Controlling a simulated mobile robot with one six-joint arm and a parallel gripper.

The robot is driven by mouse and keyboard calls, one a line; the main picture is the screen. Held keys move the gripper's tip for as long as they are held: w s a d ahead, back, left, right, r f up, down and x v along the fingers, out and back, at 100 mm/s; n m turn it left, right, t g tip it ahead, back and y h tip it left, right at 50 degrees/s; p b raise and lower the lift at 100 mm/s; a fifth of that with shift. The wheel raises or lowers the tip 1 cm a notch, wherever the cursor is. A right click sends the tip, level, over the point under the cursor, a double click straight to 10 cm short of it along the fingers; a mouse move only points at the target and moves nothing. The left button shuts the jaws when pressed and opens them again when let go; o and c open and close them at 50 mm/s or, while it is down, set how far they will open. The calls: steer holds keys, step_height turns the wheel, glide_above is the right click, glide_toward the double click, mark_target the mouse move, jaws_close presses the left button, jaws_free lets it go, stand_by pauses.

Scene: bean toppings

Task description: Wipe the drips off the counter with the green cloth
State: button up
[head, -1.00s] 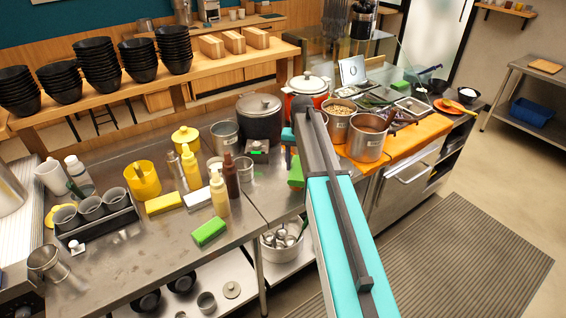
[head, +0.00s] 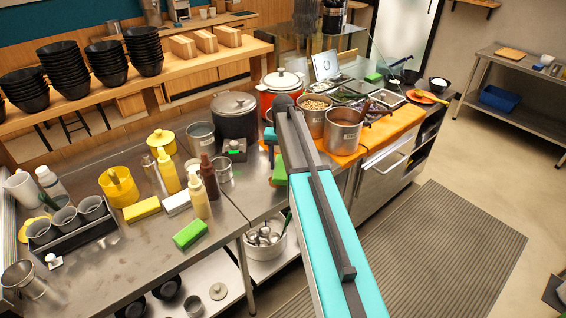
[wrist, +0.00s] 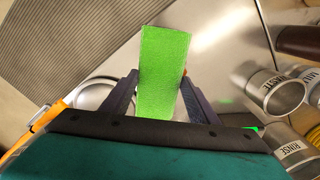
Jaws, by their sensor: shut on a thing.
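The green cloth (wrist: 163,70) is a flat bright green piece held upright between the two dark fingers of my gripper (wrist: 160,98) in the wrist view. In the head view the cloth (head: 279,172) shows only as a green patch left of my arm, which hides the rest and most of the gripper. It is over the steel counter (head: 236,196), right of the seam; I cannot tell whether it touches. Small dark spots (head: 108,243) mark the left counter; I cannot tell whether they are drips.
A second green block (head: 190,234) lies near the front edge, by squeeze bottles (head: 199,197) and a yellow block (head: 141,209). Cans marked WASTE (wrist: 272,95) and RINSE (wrist: 291,150) are close right.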

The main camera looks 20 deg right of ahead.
steer(key=shift+f+b, duration=1.1)
steer(key=shift+f, duration=1.15)
steer(key=shift+f, duration=0.55)
steer(key=shift+a, duration=0.15)
steer(key=shift+w+a, duration=0.4)
steer(key=shift+a, duration=0.3)
steer(key=shift+w+a, duration=0.35)
steer(key=shift+a, duration=0.35)
steer(key=shift+w+a, duration=0.4)
steer(key=shift+a, duration=0.3)
steer(key=shift+d, duration=0.1)
steer(key=shift+s+d, duration=0.4)
steer(key=shift+d, duration=0.35)
steer(key=shift+s+d, duration=0.4)
steer(key=shift+d, duration=0.3)
steer(key=shift+s+d, duration=0.4)
steer(key=shift+d, duration=0.35)
steer(key=shift+a, duration=0.1)
steer(key=shift+w+a, duration=0.4)
steer(key=shift+a, duration=0.35)
steer(key=shift+w+a, duration=0.4)
steer(key=shift+a, duration=0.3)
steer(key=shift+w+a, duration=0.4)
steer(key=shift+a, duration=0.35)
